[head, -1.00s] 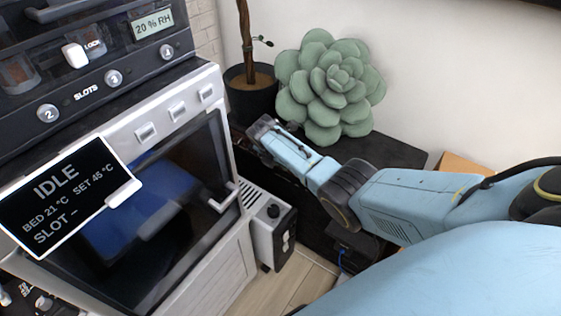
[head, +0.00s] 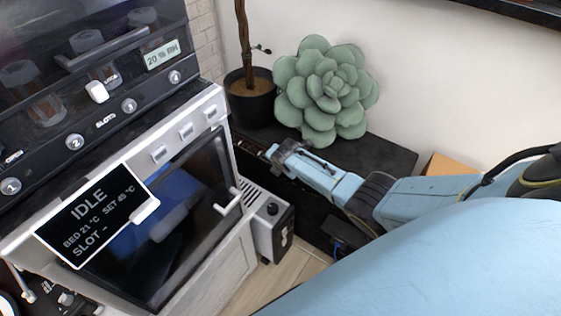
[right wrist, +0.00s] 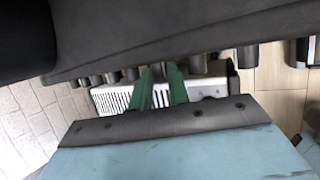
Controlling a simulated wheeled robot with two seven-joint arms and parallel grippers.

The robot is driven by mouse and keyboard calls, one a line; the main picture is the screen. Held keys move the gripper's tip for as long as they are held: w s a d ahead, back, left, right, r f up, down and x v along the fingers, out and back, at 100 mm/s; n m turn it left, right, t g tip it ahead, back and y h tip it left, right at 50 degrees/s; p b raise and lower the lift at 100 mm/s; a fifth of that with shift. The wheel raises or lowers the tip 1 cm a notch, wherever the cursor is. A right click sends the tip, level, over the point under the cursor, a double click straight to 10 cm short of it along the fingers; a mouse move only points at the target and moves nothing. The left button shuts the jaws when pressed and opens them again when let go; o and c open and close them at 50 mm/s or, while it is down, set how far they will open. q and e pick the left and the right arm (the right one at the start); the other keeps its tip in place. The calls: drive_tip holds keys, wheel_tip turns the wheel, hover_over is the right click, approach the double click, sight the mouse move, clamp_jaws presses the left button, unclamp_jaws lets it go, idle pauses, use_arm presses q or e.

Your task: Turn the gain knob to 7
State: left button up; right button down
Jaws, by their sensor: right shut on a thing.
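The black amplifier-like box (head: 390,158) stands by the wall under the succulent. In the right wrist view its dark body (right wrist: 190,35) spans the top, with several knobs in a row along its edge, such as one dark grey knob (right wrist: 247,57). My right gripper (head: 270,151) is at the box's front edge. In the right wrist view its green fingers (right wrist: 162,88) are close together around one knob, which they mostly hide. No label or scale is readable, so I cannot tell the knob's setting. My left gripper is not in view.
A white and black machine with an IDLE display (head: 97,215) fills the left. A small vented white box (head: 270,228) stands between it and the black box. A potted trunk (head: 250,100) and a large green succulent (head: 325,90) are behind my right gripper.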

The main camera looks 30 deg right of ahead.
drive_tip(key=shift+d, duration=0.1)
drive_tip(key=c, duration=1.3)
unclamp_jaws()
drive_tip(key=shift+c, duration=0.2)
drive_tip(key=shift+f, duration=0.1)
